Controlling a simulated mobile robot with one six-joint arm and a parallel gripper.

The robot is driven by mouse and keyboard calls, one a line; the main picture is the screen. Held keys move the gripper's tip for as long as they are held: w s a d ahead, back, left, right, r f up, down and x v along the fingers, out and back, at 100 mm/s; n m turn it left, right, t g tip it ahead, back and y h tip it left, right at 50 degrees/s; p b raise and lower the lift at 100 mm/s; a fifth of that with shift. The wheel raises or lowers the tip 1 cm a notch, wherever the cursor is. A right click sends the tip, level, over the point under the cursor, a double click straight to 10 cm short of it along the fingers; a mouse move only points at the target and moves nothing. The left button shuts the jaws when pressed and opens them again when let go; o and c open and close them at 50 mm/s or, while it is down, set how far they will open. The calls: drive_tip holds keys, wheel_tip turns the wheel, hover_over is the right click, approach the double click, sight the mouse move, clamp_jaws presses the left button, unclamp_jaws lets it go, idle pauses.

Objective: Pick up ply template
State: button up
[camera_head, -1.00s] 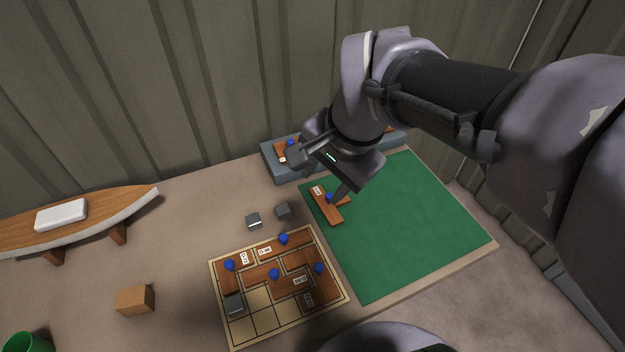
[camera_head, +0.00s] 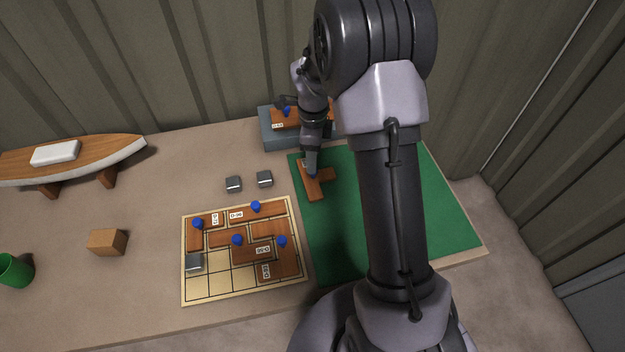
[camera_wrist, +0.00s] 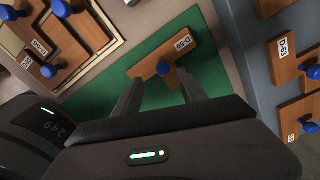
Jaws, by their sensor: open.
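The ply template (camera_head: 314,185) is a brown wooden T-like piece lying on the green mat (camera_head: 440,210), near the mat's left back corner. In the wrist view the ply template (camera_wrist: 181,53) shows a white label and a blue knob (camera_wrist: 164,68). My gripper (camera_wrist: 158,92) is open, its two fingers pointing at the piece with the knob ahead between them. The fingers look empty. In the head view my arm hides the fingertips and part of the piece.
A gridded board (camera_head: 222,283) with several brown pieces lies left of the mat. Two grey blocks (camera_head: 233,184) stand behind it. A blue-grey tray (camera_head: 268,133) with labelled pieces (camera_wrist: 281,60) is behind the mat. A wooden block (camera_head: 107,242), green cup (camera_head: 14,270) and boat hull (camera_head: 90,155) are left.

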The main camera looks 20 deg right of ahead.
sight(319, 173)
drive_tip(key=f, duration=0.1)
drive_tip(key=f+b, duration=0.1)
drive_tip(key=f, duration=0.1)
drive_tip(key=f+b, duration=0.1)
drive_tip(key=f, duration=0.1)
drive_tip(key=shift+w+d+f, duration=0.15)
drive_tip(key=shift+w+d, duration=0.05)
drive_tip(key=shift+w, duration=0.05)
drive_tip(key=shift+c, duration=0.2)
clamp_jaws()
idle(0.8)
